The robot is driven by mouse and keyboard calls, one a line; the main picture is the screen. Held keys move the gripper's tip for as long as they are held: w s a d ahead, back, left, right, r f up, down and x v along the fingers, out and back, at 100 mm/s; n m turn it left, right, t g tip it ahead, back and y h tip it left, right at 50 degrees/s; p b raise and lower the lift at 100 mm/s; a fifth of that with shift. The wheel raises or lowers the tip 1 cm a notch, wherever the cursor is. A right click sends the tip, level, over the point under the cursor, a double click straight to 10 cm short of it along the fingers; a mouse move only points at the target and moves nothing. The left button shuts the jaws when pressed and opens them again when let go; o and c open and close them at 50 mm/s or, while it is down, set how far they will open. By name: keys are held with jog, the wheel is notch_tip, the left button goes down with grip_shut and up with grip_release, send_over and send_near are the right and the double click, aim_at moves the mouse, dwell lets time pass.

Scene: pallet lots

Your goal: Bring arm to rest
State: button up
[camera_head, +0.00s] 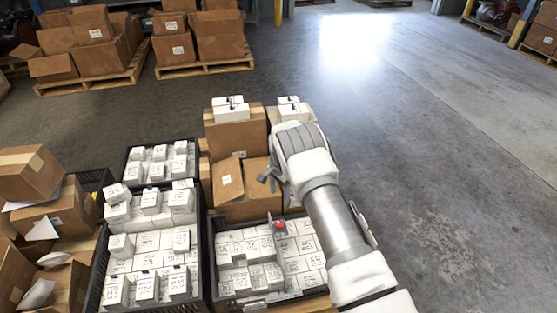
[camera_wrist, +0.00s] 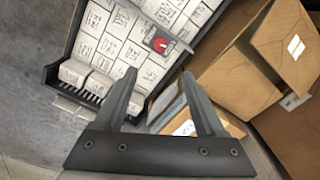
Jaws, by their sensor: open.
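My arm reaches up from the lower right in the head view, extended over the crates. My gripper (camera_head: 268,182) is at its far end, beside a cardboard box and above the far edge of a black crate (camera_head: 212,275). In the wrist view my gripper (camera_wrist: 158,88) has its two fingers spread apart with nothing between them. Beyond the fingertips are the crate's white boxes (camera_wrist: 110,35) and a small red round item (camera_wrist: 159,43). The red item also shows in the head view (camera_head: 280,225).
More crates of white boxes (camera_head: 150,240) stand to the left. Cardboard boxes (camera_head: 235,135) stand behind the gripper, and open cartons (camera_head: 30,175) at far left. Loaded pallets (camera_head: 205,65) are at the back. The floor (camera_head: 440,170) to the right is clear.

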jog(key=d+r+n+t, duration=0.1)
jog(key=d+r+n, duration=0.15)
jog(key=r, duration=1.65)
jog(key=s+d+r+n+t+y, duration=0.1)
jog(key=s+d+r, duration=0.1)
jog(key=s+r, duration=0.45)
jog(key=s+d+r+n+t, duration=0.1)
jog(key=s+d+r, duration=0.2)
jog(key=r, duration=0.7)
jog(key=s+d+r+n+t, duration=0.1)
jog(key=s+r, duration=0.4)
jog(key=s, duration=0.2)
jog(key=s+d+r+n, duration=0.2)
jog(key=s+r, duration=0.2)
jog(key=s, duration=0.3)
jog(key=s+d+n+t+h, duration=0.1)
jog(key=s+d+n+t, duration=0.1)
jog(key=s, duration=1.3)
notch_tip(320, 180, up, 22)
jog(key=p, duration=2.2)
jog(key=shift+s+a+f, duration=0.15)
jog(key=shift+s+f, duration=0.1)
jog(key=shift+s, duration=0.1)
